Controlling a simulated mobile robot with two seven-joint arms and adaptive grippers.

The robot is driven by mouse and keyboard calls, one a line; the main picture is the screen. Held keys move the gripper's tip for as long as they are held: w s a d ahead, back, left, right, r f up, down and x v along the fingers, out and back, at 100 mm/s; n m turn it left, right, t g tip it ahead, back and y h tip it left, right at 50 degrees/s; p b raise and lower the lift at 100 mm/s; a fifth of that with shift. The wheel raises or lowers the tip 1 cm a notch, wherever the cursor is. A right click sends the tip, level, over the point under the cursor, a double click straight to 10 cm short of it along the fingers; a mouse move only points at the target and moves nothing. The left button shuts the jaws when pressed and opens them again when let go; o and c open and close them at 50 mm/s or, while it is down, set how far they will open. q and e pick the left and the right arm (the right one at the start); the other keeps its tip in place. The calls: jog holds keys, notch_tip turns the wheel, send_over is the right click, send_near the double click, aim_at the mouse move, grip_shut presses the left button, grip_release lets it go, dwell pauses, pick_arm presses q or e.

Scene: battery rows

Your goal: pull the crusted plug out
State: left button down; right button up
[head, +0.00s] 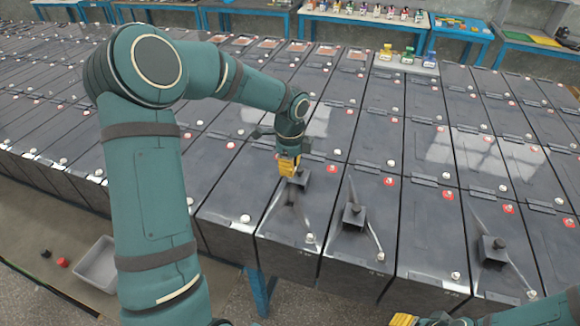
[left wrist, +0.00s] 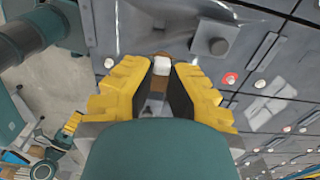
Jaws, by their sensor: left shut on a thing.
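My left gripper (head: 287,165) reaches down onto a dark battery in the near row. It also shows in the left wrist view (left wrist: 162,72), with its yellow fingers on both sides of a small pale-topped piece with brown around it, which I take to be the crusted plug (left wrist: 161,66). The gripper is shut on it. In the head view the fingers hide most of it, and a dark block (head: 300,179) shows beside them. I cannot tell whether the plug is still seated. My right gripper (head: 404,320) is partly cut off at the bottom edge; its jaws are unclear.
Similar dark square plugs stand on nearby batteries, one just right (head: 353,215) and one farther right (head: 493,249). Red and white terminal caps dot the rows. A grey bin (head: 97,263) is on the floor at left. Blue-framed tables (head: 365,19) stand behind.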

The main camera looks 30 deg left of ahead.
pick_arm(q)
jog(key=shift+r, duration=1.1)
